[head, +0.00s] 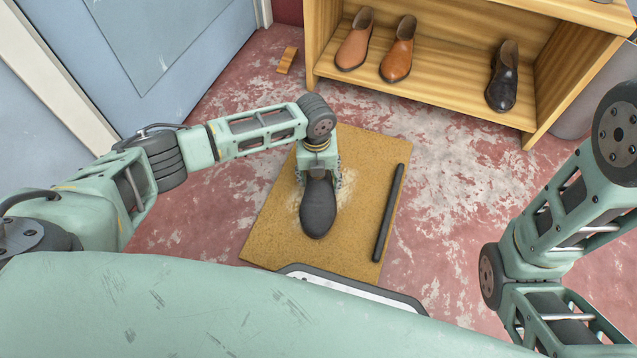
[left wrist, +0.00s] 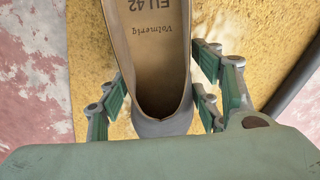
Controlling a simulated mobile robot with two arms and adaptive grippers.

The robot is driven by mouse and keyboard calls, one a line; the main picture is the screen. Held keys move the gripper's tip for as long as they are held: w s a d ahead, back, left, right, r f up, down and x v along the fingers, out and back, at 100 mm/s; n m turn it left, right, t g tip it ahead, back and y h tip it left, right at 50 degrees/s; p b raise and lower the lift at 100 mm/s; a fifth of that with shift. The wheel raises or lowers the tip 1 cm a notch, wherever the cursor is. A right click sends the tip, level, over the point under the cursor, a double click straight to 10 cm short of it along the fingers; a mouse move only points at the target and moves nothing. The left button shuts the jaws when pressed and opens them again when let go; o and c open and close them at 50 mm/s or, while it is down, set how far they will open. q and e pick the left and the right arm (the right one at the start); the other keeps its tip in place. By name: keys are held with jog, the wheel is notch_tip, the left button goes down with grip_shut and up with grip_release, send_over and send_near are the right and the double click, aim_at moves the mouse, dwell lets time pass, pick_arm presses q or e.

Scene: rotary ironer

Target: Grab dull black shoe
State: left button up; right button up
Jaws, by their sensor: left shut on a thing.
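The dull black shoe (head: 318,208) rests over the tan mat (head: 268,232) with its toe toward me in the head view. My left gripper (head: 319,172) is at the shoe's heel end and is shut on it. In the left wrist view, green fingers stand on both sides of the heel of the shoe (left wrist: 165,127), and its beige insole shows printed lettering. The fingertips are partly hidden in the head view. My right arm shows at the right of the head view, but its gripper is out of view.
A black bar (head: 389,213) lies on the mat's right side. A wooden shelf (head: 440,100) at the back holds a tan pair (head: 376,48) and a glossy black shoe (head: 503,78). A wooden wedge (head: 287,60) lies by the blue door. The red floor right of the mat is clear.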

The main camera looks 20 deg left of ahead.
pick_arm(q)
jog(key=shift+a+f, duration=0.1)
jog(key=shift+a, duration=0.1)
jog(key=c, duration=0.5)
